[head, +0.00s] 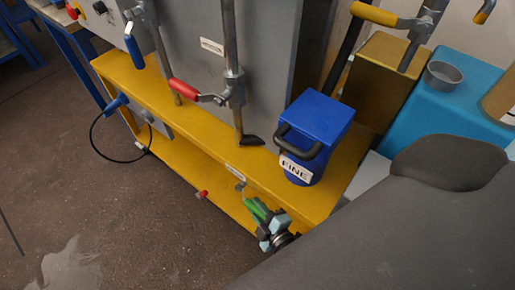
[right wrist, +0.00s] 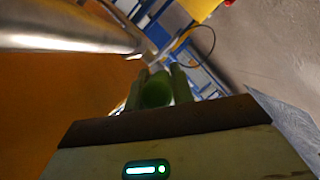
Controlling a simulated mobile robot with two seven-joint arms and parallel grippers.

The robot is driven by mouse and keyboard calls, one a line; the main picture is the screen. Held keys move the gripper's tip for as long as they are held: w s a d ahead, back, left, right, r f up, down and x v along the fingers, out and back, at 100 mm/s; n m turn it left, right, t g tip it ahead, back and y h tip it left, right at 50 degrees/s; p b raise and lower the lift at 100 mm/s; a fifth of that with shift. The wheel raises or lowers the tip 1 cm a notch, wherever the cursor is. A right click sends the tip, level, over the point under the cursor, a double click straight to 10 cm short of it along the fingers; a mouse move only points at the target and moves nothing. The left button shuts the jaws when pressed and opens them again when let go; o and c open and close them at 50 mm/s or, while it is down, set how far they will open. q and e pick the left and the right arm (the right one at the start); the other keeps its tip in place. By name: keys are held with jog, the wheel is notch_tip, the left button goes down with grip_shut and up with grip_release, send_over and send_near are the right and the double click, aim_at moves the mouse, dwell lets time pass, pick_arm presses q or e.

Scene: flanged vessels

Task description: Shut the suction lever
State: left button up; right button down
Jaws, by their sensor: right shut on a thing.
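A lever with a green handle (head: 250,207) is low on the front of the yellow bench, below a small label too small to read. My right gripper (head: 266,221) is at this handle, its fingers closed around it. In the right wrist view the green handle (right wrist: 156,92) sits between the two fingers (right wrist: 160,88). The lever's pivot is partly hidden by the gripper, so I cannot tell how far it is turned. My left gripper is not in view.
The yellow bench (head: 212,123) carries a blue box (head: 318,120) marked FINE. Red (head: 184,88), blue (head: 133,48) and yellow (head: 373,14) levers are on pipes above. A cable (head: 91,140) hangs at left. The floor (head: 60,170) in front is clear.

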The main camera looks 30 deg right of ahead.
jog(key=shift+f+t+b, duration=0.3)
jog(key=shift+f+b, duration=0.15)
jog(key=shift+b, duration=0.45)
jog(key=shift+f+b, duration=0.1)
jog(key=shift+b, duration=0.25)
jog(key=shift+t, duration=0.3)
jog(key=c, duration=1.2)
grip_release()
jog(key=shift+s, duration=0.25)
jog(key=s, duration=0.7)
jog(key=shift+s+r, duration=0.15)
jog(key=shift+r, duration=0.3)
